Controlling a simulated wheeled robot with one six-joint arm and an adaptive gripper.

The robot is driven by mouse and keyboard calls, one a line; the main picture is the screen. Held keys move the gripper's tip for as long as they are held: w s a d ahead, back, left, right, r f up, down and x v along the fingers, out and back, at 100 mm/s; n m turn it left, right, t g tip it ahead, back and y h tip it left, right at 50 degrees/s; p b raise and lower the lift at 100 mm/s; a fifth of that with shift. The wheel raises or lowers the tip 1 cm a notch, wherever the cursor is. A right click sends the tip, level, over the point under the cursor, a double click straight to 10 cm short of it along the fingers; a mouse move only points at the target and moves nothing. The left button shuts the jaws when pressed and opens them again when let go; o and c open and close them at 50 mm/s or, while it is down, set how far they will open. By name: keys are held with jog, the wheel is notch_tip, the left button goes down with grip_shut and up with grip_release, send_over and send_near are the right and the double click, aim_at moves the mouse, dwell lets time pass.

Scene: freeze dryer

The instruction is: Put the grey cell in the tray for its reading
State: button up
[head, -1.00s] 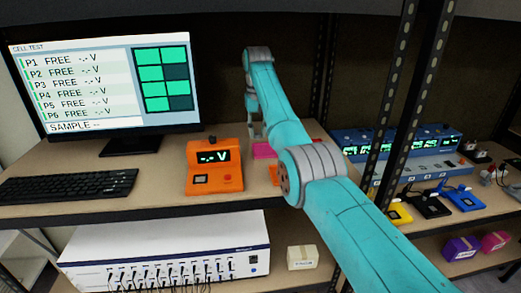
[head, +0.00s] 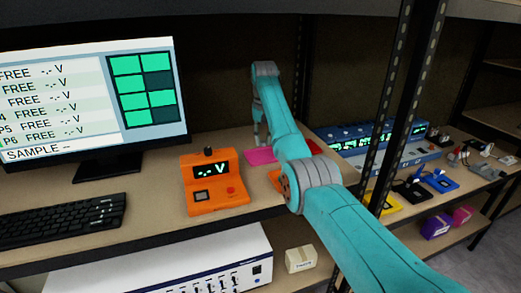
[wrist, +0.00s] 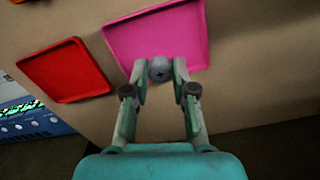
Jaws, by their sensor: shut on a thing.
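The grey cell (wrist: 160,69) shows end-on in the wrist view, a round grey top with a cross mark. My gripper (wrist: 160,80) is shut on it, one finger on each side. The cell overlaps the near edge of a pink tray (wrist: 150,30); I cannot tell its height above it. A red tray (wrist: 65,70) lies to the left in the wrist view. In the head view my gripper (head: 260,140) is over the pink tray (head: 260,156) at the back of the bench, and the cell is too small to make out.
An orange meter (head: 213,182) stands left of the pink tray, with a keyboard (head: 62,222) and monitor (head: 90,95) further left. A dark rack post (head: 402,100) and a blue instrument bank (head: 370,145) are to the right. An orange tray lies partly behind my arm.

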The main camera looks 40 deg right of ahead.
aim_at(263, 156)
jog(key=shift+f, duration=2.2)
jog(key=shift+f, duration=0.1)
jog(key=o, duration=0.9)
jog(key=shift+c, duration=0.2)
notch_tip(263, 156, up, 12)
jog(key=shift+r, duration=0.1)
